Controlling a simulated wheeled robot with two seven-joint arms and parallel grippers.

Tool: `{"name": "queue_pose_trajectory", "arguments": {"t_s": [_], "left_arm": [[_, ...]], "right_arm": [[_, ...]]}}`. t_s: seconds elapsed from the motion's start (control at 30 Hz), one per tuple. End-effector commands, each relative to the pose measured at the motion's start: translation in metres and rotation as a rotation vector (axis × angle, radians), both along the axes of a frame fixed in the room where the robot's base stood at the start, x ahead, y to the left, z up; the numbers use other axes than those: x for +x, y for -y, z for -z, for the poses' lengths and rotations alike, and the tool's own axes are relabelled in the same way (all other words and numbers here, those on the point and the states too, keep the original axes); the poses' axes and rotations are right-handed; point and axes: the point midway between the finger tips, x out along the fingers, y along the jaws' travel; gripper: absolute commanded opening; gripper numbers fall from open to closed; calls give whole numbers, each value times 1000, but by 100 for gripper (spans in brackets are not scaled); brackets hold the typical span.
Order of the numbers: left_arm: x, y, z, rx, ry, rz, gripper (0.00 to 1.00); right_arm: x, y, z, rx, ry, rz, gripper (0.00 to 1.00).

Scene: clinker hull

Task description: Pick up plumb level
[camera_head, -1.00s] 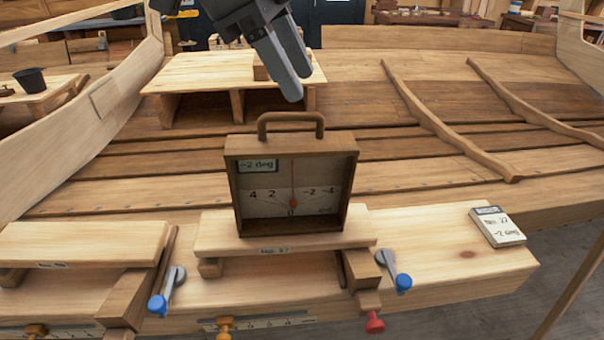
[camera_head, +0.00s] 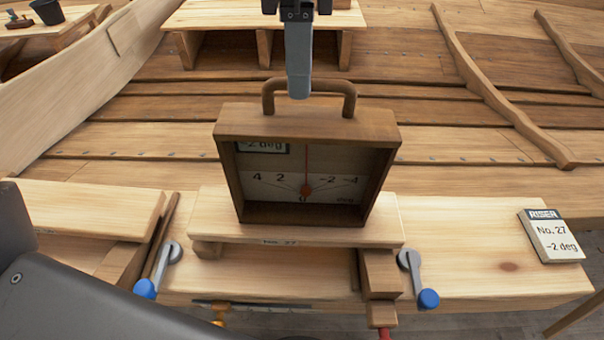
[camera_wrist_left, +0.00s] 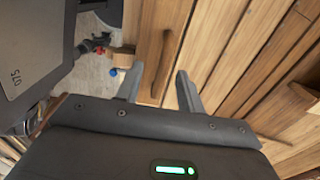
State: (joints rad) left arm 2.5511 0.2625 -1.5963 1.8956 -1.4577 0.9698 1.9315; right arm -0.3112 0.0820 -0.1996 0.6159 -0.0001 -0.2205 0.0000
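The plumb level (camera_head: 225,180) is a brown wooden box with a dial face, a red needle and a "-2 deg" label. It stands upright on a pale plank labelled "No. 27" (camera_head: 330,236). Its arched handle (camera_head: 348,98) is on top. My left gripper (camera_head: 299,92) is above the box at the handle's middle; the near finger covers part of the handle bar, and the other finger is hidden behind it. In the left wrist view my left gripper (camera_wrist_left: 158,85) has its fingers apart, with the handle (camera_wrist_left: 164,62) between them. My right gripper is not in view.
A card reading "No. 27, -2 deg" (camera_head: 552,238) lies on the bench at the right. Blue-knobbed levers (camera_head: 418,280) (camera_head: 160,268) flank the plank. A low wooden stand (camera_head: 262,15) is behind, with curved hull ribs (camera_head: 500,98) at the right.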

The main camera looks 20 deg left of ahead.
Motion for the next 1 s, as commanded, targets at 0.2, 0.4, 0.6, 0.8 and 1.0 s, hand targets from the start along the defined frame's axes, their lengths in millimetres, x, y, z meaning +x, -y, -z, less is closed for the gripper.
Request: {"name": "queue_pose_trajectory", "arguments": {"t_s": [0.2, 0.4, 0.6, 0.8, 1.0], "left_arm": [[0, -1, 22, 0, -1, -1, 38], [0, -2, 27, 0, 0, -2, 38], [-1, -3, 56, 2, -1, -1, 38], [-1, -2, 73, -3, 1, -3, 38], [0, -2, 74, -4, 2, -4, 38]], "right_arm": [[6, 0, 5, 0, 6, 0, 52], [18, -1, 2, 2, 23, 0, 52], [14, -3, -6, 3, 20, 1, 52], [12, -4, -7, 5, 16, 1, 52], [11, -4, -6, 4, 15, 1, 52]]}}
